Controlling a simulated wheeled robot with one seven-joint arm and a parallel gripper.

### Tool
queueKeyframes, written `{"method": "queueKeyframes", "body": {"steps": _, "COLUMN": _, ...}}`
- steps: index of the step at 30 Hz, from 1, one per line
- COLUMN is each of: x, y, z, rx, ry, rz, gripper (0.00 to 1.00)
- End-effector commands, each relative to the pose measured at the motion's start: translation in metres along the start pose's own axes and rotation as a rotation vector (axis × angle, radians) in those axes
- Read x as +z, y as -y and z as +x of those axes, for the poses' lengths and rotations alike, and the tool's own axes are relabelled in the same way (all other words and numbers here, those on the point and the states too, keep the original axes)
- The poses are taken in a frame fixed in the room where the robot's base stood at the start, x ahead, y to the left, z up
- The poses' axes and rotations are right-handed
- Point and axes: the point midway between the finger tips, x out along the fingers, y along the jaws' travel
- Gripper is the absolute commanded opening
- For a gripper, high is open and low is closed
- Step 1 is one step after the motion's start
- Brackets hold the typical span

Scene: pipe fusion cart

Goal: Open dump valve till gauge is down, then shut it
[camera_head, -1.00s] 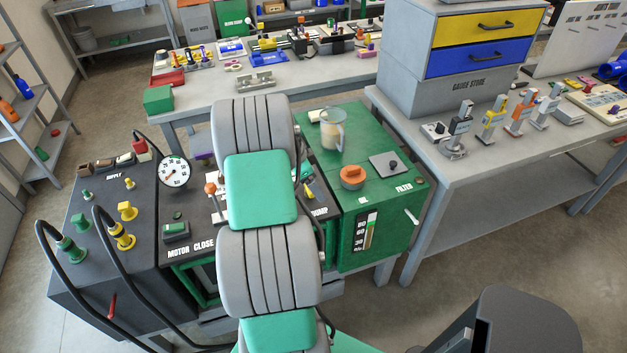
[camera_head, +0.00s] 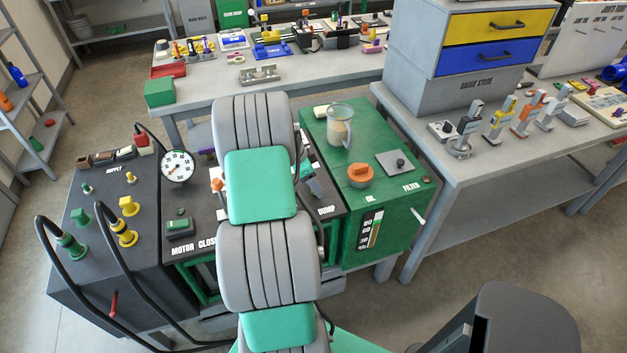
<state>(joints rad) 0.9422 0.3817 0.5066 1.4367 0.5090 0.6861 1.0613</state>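The round white pressure gauge (camera_head: 178,167) stands at the back of the dark cart top, left of my arm. Its dark needle points to the lower left; the exact reading is too small to tell. The DUMP label (camera_head: 327,210) shows just right of my arm. The dump valve itself is hidden or too covered to make out. My arm (camera_head: 262,185) reaches forward over the middle of the cart and hides much of the panel. A small grey and dark piece (camera_head: 309,182) beside the arm may be part of my gripper. Its fingers and any grip are hidden.
An orange knob (camera_head: 217,185) shows left of my arm, near the MOTOR and CLOSE labels. The supply box (camera_head: 90,245) with hoses is at left. The green tank (camera_head: 385,215) with an orange cap (camera_head: 360,175) and clear jug (camera_head: 340,128) is at right. Benches stand behind and right.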

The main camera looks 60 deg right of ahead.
Motion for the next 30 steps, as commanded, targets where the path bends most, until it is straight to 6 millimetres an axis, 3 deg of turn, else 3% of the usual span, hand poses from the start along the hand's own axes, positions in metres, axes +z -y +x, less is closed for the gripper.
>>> {"method": "queueKeyframes", "body": {"steps": 14, "x": -0.0018, "y": 0.0001, "z": 0.0008, "rx": -0.031, "ry": -0.004, "rz": -0.060, "gripper": 0.29}}
{"method": "queueKeyframes", "body": {"steps": 30, "x": -0.0032, "y": -0.0012, "z": 0.0015, "rx": -0.202, "ry": -0.007, "rz": -0.466, "gripper": 0.29}}
